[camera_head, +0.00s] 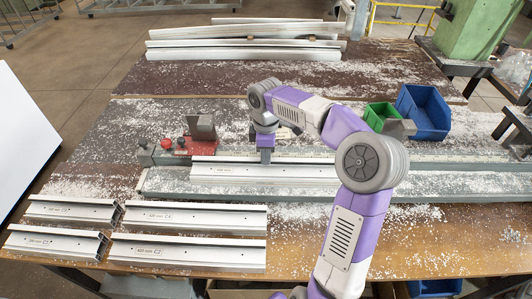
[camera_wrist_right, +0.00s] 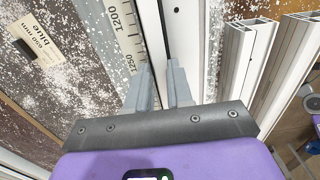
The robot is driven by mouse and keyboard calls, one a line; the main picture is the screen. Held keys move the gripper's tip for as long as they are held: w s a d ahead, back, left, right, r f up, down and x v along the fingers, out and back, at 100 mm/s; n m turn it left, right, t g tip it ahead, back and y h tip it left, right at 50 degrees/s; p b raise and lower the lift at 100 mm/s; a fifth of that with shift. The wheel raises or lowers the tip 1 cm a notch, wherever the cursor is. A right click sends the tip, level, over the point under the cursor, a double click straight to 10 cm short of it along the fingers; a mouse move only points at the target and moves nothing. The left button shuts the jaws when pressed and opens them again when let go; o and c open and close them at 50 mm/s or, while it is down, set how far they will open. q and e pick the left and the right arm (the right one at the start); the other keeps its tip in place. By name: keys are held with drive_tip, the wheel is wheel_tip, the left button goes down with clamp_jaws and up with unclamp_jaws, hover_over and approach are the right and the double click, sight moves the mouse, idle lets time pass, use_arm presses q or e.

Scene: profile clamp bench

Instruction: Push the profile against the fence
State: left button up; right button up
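The white profile (camera_head: 290,173) lies lengthwise on the grey bed in the middle of the bench, to the right of the red clamp (camera_head: 182,146). My right gripper (camera_head: 266,160) points down at its rear upright edge. In the right wrist view my right gripper's fingers (camera_wrist_right: 160,80) are close together, one on each side of a thin white edge of the profile (camera_wrist_right: 186,45). A scale strip (camera_wrist_right: 125,30) runs beside that edge. The fence is hard to make out, and any gap between it and the profile cannot be told. My left gripper is not in view.
Several labelled profiles (camera_head: 188,252) lie at the front left. Long profiles (camera_head: 245,50) are stacked at the back. A blue bin (camera_head: 424,112) and a green bin (camera_head: 381,116) stand at the right. White chips litter the bench.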

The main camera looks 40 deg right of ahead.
clamp_jaws()
drive_tip(key=o, duration=0.7)
unclamp_jaws()
drive_tip(key=shift+c, duration=0.2)
drive_tip(key=shift+r, duration=0.15)
wheel_tip(320, 180, up, 7)
drive_tip(key=p, duration=0.2)
drive_tip(key=shift+r+p, duration=0.2)
drive_tip(key=shift+p, duration=0.2)
